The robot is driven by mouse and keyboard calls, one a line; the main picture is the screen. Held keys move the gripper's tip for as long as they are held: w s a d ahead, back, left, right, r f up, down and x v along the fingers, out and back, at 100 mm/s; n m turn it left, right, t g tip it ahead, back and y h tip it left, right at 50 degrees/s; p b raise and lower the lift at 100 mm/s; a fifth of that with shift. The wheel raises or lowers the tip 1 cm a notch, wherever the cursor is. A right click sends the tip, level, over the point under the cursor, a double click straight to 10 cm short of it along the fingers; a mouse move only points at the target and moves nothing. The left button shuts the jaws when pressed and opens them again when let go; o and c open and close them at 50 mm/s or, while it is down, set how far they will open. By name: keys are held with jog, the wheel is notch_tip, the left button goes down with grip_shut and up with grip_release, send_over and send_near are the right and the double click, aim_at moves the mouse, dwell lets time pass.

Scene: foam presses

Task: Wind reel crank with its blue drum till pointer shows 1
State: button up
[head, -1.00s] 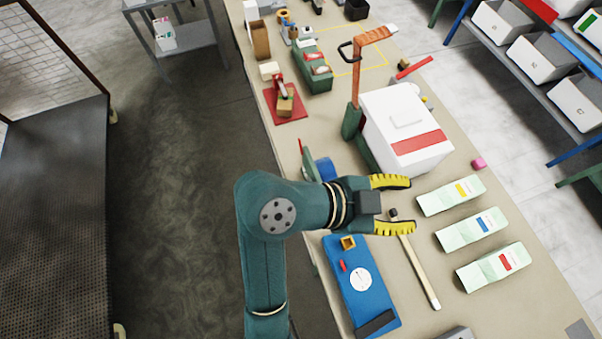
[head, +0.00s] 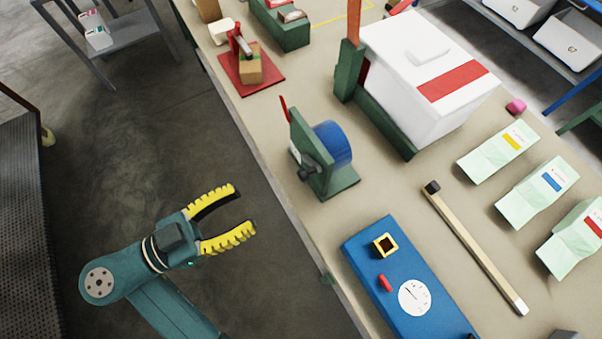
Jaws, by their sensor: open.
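The reel stands upright on the table, with a green frame (head: 304,139) on a green base and a blue drum (head: 336,142) on its right side. A dark knob or crank hub (head: 305,174) is on its left face. A small white patch shows beside it, but I cannot read a pointer or number there. A thin red piece sticks up at the frame's back edge. My gripper (head: 246,207) has yellow-padded fingers spread wide and empty. It is left of the table edge, below and left of the reel in the picture, and touches nothing.
A blue board (head: 372,250) with a white dial lies in front of the reel. A long bar (head: 475,248) and several pale green packets are at right. A white box (head: 412,75) stands behind the reel, and a red plate (head: 262,81) is at far left.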

aim_at(303, 175)
jog(key=x, duration=1.2)
jog(key=shift+w+d, duration=0.2)
jog(key=shift+d, duration=0.05)
grip_shut()
